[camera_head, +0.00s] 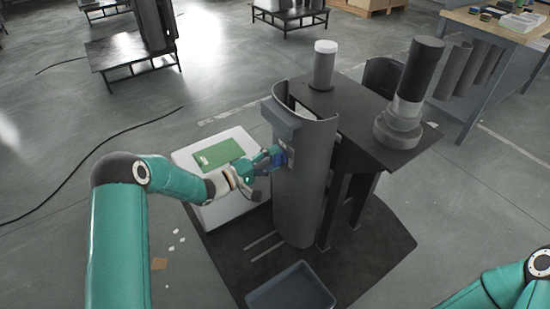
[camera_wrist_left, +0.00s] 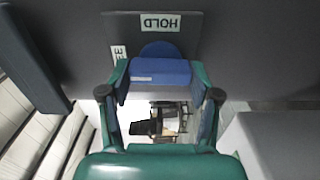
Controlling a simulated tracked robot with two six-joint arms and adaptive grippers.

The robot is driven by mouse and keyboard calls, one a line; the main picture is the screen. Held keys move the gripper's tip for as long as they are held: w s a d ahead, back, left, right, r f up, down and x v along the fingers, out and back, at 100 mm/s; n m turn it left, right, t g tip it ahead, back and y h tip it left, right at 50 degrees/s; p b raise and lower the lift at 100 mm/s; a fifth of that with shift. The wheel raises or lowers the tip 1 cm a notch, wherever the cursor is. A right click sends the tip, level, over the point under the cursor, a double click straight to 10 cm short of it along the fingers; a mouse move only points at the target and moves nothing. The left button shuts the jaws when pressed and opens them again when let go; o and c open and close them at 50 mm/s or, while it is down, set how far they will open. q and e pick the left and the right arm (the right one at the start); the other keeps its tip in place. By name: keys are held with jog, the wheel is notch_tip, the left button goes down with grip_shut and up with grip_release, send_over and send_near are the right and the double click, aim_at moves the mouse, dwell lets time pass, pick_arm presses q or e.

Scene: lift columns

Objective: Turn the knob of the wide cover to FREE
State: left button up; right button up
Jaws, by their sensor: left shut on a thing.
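The wide cover (camera_head: 305,195) is a tall grey curved shell standing upright at the front of the column stand. Its blue knob (camera_wrist_left: 160,72) sits on a dark plate in the left wrist view. A white HOLD label (camera_wrist_left: 160,22) appears upside down there. A second label (camera_wrist_left: 118,53) is partly hidden, with only its last letters showing. My left gripper (camera_head: 274,158) is at the cover's left side; in the left wrist view its fingers (camera_wrist_left: 160,80) are shut on the knob from both sides. Which label the knob points to, I cannot tell. My right gripper is out of view.
A black-topped stand (camera_head: 362,110) behind the cover carries a dark cylinder on a round base (camera_head: 398,128) and a white-capped post (camera_head: 323,65). A white table with a green mat (camera_head: 219,154) stands at left. A blue-grey bin (camera_head: 291,290) lies in front.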

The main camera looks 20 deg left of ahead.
pick_arm(q)
jog(key=shift+a+f+n, duration=0.15)
jog(key=shift+f+n, duration=0.05)
jog(key=shift+n, duration=0.2)
jog(key=o, duration=1.1)
jog(key=shift+o, duration=0.2)
jog(key=shift+r, duration=0.1)
jog(key=v, duration=1.2)
